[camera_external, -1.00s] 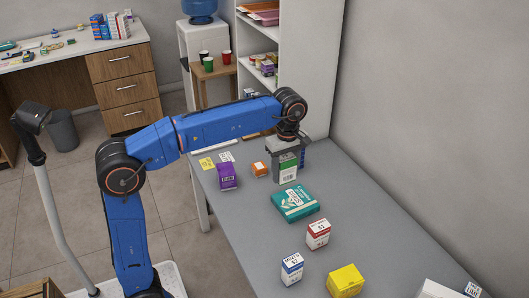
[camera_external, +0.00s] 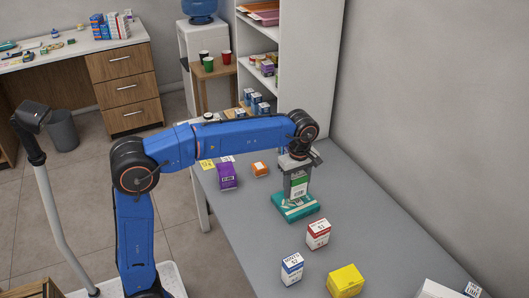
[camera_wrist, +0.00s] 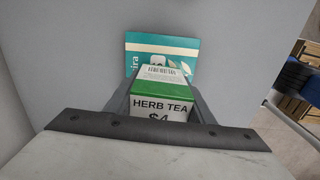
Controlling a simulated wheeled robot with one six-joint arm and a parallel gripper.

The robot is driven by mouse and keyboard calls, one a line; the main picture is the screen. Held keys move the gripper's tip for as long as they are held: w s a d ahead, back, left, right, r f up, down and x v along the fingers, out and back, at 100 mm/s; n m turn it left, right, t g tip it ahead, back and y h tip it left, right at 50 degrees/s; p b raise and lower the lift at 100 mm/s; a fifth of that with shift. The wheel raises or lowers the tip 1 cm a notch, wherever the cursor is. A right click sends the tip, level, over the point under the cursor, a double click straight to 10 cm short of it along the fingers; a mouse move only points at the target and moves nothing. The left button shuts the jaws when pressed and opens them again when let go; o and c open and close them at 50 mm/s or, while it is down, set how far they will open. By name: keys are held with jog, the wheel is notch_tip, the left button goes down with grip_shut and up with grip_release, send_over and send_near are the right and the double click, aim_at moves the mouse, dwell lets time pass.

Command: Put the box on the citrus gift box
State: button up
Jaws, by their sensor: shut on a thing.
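My gripper (camera_external: 297,172) is shut on the box, a white and green carton (camera_external: 300,186). In the wrist view it reads "HERB TEA" (camera_wrist: 152,107) and sits between the two grey fingers. The flat teal box (camera_external: 297,212) lies on the grey table and looks like the citrus gift box; its lettering is hard to read. It also shows in the wrist view (camera_wrist: 134,58), beyond the held box and partly hidden by it. The held box is upright over the back part of the teal box. I cannot tell whether they touch.
On the grey table (camera_external: 240,229), a purple carton (camera_external: 227,177) and a small orange box (camera_external: 260,169) stand to the left. A red and white carton (camera_external: 318,234), a blue and white carton (camera_external: 292,268) and a yellow box (camera_external: 345,281) stand nearer. A white shelf (camera_external: 303,85) rises behind.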

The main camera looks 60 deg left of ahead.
aim_at(297, 174)
jog(key=shift+f, duration=1.15)
jog(key=shift+f, duration=0.1)
jog(key=o, duration=1.1)
notch_tip(297, 174, up, 12)
jog(key=shift+r, duration=0.15)
jog(key=shift+s, duration=0.1)
